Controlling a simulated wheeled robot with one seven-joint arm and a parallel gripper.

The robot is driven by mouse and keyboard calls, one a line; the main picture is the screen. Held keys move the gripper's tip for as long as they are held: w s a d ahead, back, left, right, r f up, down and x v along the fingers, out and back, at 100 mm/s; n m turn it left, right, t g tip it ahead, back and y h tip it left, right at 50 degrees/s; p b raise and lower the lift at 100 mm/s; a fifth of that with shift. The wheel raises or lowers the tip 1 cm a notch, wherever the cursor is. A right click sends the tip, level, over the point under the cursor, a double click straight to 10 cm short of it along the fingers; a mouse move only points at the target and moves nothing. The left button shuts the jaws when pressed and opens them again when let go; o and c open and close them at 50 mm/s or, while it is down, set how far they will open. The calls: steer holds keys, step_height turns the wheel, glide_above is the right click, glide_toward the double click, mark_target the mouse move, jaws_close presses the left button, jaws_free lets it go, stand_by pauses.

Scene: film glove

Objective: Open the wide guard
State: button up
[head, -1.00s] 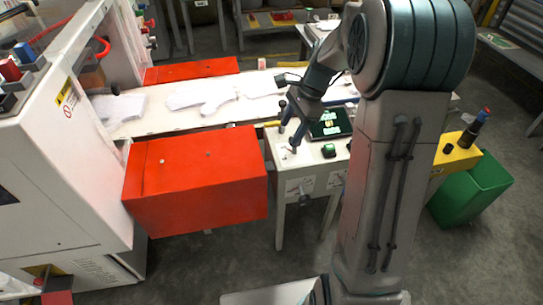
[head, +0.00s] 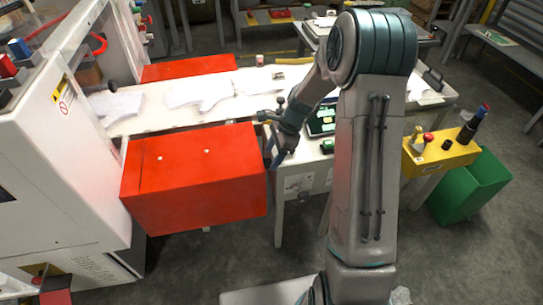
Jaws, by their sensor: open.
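A wide red box-shaped guard (head: 195,178) stands in front of the conveyor, beside the white machine. Its top looks flat and closed, with two small pale dots on it. A second red guard (head: 190,68) is on the far side of the conveyor. My gripper (head: 271,150) is open at the right end of the near red guard, close to its upper right edge. I see nothing held in it. I cannot tell whether the fingers touch the guard, and no handle on that end is clear to me.
White glove shapes lie on the conveyor (head: 145,122). The white machine (head: 55,170) stands at left. A white table (head: 300,162) with a dark screen (head: 322,121) is just right of my gripper. The floor in front is clear.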

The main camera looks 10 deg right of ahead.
steer(key=shift+a+f, duration=0.2)
steer(key=shift+f, duration=0.3)
